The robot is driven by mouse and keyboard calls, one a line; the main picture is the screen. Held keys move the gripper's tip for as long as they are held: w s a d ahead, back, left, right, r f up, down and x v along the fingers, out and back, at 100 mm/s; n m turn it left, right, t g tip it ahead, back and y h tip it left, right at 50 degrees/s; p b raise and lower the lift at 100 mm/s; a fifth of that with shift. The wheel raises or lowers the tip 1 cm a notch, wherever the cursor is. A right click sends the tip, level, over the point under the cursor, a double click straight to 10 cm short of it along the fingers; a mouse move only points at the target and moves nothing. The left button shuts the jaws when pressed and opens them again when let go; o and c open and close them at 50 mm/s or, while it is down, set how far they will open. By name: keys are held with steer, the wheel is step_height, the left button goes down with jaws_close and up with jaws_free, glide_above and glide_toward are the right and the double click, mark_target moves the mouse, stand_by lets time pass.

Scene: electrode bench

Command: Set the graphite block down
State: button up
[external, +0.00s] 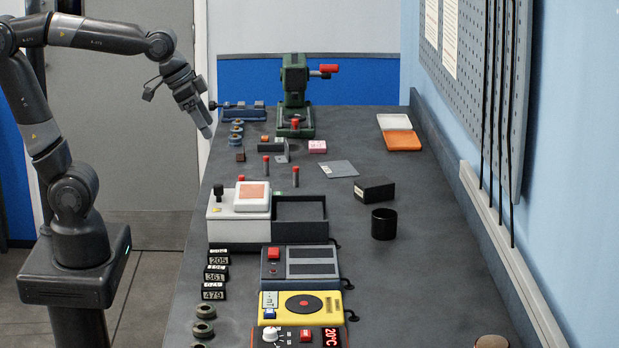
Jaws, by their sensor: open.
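A black rectangular block (375,190), which looks like the graphite block, rests on the dark bench (400,270), right of the middle. A smaller dark block (269,146) lies farther back beside a grey metal bracket; I cannot tell for certain which one is graphite. My gripper (207,131) points down at the left edge of the bench's far part, well apart from the black block. It is open, its fingers are small in this view, and no block shows in it.
A black cup (384,224) stands just in front of the black block. A white device with a dark tray (300,214) stands to its left. A green press (295,95) stands at the back. White and orange trays (402,142) lie near the wall. The right front bench is mostly clear.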

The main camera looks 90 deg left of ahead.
steer(key=s+d+f+m, duration=0.1)
steer(key=s+f, duration=0.3)
steer(key=s, duration=0.5)
steer(key=shift+s+d+h, duration=0.15)
steer(key=shift+d+h, duration=0.15)
steer(key=shift+d, duration=0.2)
